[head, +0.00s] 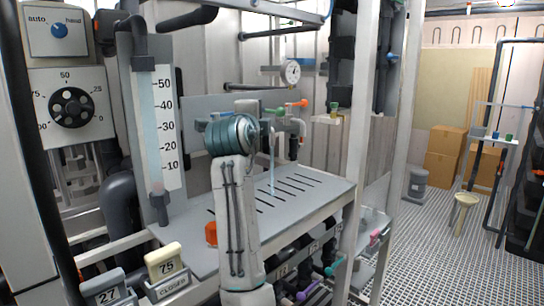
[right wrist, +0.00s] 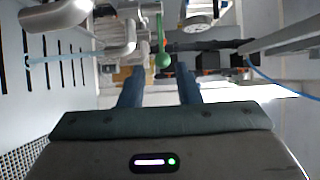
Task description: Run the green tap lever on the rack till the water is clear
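The green tap lever (head: 279,110) is on the pipework above the slotted drain tray (head: 318,182). In the right wrist view its rounded green end (right wrist: 163,59) lies just past my fingertips, roughly between them. A thin, pale blue, see-through stream of water (head: 272,165) falls from the spout to the tray; it also shows in the right wrist view (right wrist: 75,57). My right gripper (right wrist: 160,78) is open with nothing between its fingers; contact with the lever cannot be told. In the head view my right wrist hides most of it. My left gripper is not in view.
An orange lever (head: 298,103) is close beside the green one. A round gauge (head: 292,73) is above. A level tube with a scale (head: 156,130) stands left. A white upright post (head: 362,130) bounds the rack on the right. Cardboard boxes (head: 442,155) stand far right beyond open grating.

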